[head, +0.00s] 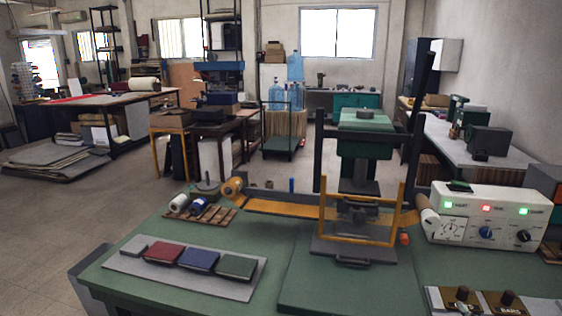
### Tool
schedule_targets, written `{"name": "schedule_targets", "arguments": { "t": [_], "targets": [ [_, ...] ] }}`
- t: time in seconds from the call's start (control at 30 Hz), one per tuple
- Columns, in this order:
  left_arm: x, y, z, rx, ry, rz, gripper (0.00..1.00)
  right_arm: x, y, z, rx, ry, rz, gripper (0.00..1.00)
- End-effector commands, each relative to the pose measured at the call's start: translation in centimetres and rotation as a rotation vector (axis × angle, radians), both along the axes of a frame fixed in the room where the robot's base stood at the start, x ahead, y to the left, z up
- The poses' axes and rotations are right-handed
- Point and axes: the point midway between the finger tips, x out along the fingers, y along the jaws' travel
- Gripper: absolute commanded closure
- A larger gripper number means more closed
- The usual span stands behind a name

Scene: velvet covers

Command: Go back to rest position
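Neither of my grippers shows in the head view. A grey board (236,290) lies on the near left of the green table (300,290). A dark red cover (165,252), a blue cover (199,259) and a green cover (237,266) lie on it in a row. A press machine with a yellow frame (358,244) and dark uprights stands at the table's middle right. A yellow-orange strip (280,207) runs across to it from an orange roll (232,188).
A white control box (486,218) with dials and lit buttons stands at the right. Small knobbed parts (478,299) are at the front right. Spools (198,205) lie on a wooden rack behind the board. The table's front middle is clear. Workbenches and a trolley (283,125) stand behind.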

Motion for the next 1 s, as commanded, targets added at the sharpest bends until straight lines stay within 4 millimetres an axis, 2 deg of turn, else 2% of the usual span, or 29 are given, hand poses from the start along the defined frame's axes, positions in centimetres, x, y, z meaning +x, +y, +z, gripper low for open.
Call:
{"name": "schedule_targets", "arguments": {
  "t": [0.23,0.4,0.6,0.9,1.0],
  "targets": [
    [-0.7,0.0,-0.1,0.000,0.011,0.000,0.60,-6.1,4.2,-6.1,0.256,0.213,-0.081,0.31],
    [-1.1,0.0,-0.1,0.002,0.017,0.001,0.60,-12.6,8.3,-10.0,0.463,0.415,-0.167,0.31],
    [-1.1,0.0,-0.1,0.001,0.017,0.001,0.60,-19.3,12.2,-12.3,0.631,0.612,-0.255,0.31],
    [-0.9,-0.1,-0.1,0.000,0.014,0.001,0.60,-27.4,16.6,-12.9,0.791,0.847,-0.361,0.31],
    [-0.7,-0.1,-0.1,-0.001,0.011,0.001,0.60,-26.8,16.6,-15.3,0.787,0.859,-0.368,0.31]
  ]
}}
